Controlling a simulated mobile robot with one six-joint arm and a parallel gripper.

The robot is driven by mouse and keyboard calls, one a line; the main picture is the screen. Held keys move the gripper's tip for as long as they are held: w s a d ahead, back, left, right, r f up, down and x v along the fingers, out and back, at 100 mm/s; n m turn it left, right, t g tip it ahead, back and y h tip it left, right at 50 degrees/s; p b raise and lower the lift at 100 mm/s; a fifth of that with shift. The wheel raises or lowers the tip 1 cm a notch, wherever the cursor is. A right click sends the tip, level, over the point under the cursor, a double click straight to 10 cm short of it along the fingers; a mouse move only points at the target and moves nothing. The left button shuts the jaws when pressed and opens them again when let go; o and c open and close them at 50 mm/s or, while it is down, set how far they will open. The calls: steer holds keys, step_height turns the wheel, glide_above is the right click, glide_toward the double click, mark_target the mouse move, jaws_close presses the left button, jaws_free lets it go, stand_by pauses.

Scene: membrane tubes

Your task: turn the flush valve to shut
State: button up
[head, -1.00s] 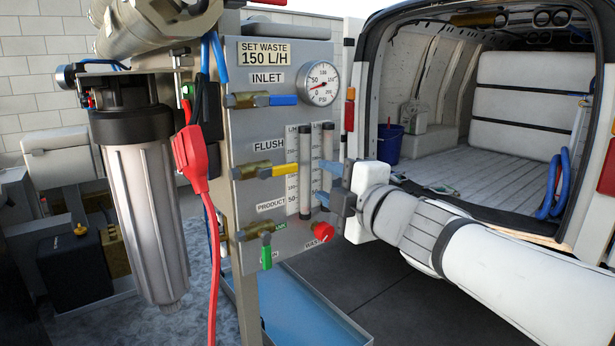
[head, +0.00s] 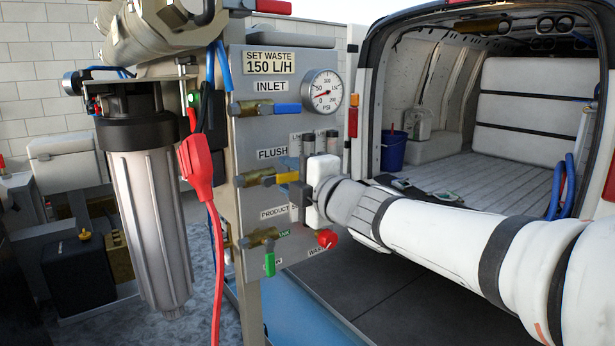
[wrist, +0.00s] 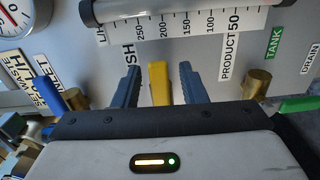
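The flush valve has a brass body (head: 258,178) and a yellow lever (head: 286,178), on the grey panel below the FLUSH label. The lever points right, level, in line with its body. My gripper (head: 291,176) is at the lever, reaching in from the right. In the wrist view the yellow lever (wrist: 160,85) stands between the two blue fingers of my gripper (wrist: 160,76). A gap shows on each side, so the gripper is open around the lever, not clamped. The lever's outer end is partly hidden by my gripper in the head view.
Flow tubes stand behind my gripper. A red plug and cable (head: 197,168) hang at the left. The open van (head: 440,170) is at the right.

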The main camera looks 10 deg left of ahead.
steer(key=shift+c, duration=0.4)
jaws_close()
